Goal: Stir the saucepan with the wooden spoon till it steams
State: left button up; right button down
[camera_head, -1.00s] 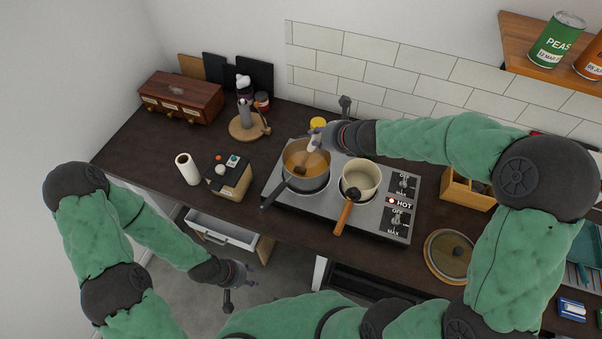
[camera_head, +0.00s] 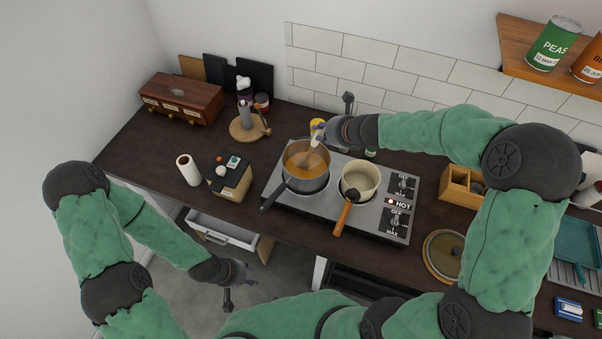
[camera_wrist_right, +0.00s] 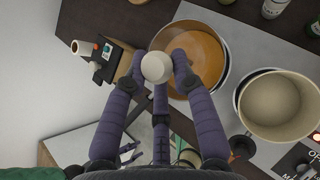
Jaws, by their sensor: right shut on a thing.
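The saucepan (camera_head: 287,178) with orange-brown liquid stands on the left burner, its dark handle pointing to the front left. No steam is visible above it. The wooden spoon (camera_head: 302,163) is tilted into the liquid, and its lower end is hidden there. My right gripper (camera_head: 317,140) is over the pan's back rim, shut on the spoon's upper handle. In the right wrist view, the pale spoon end (camera_wrist_right: 157,67) sits between the two fingers, above the saucepan (camera_wrist_right: 224,45). My left gripper (camera_head: 245,274) hangs empty in front of the counter, and its finger gap is unclear.
A cream pot (camera_head: 361,180) with a wooden handle stands close right of the saucepan on the hob (camera_head: 385,225), near the HOT light. A boxy device (camera_head: 230,181) and paper roll (camera_head: 188,170) stand left. A round lid (camera_head: 441,256) lies front right. A drawer (camera_head: 220,230) is open below.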

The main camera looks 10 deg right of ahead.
notch_tip(320, 180, up, 10)
jog(key=s+d+p, duration=0.1)
jog(key=d+p, duration=0.1)
jog(key=p, duration=0.7)
jog(key=shift+s+f+p, duration=0.15)
jog(key=shift+s+p, duration=0.1)
jog(key=shift+p, duration=0.05)
dwell(0.8)
notch_tip(320, 180, up, 5)
jog(key=p, duration=0.5)
dwell(0.5)
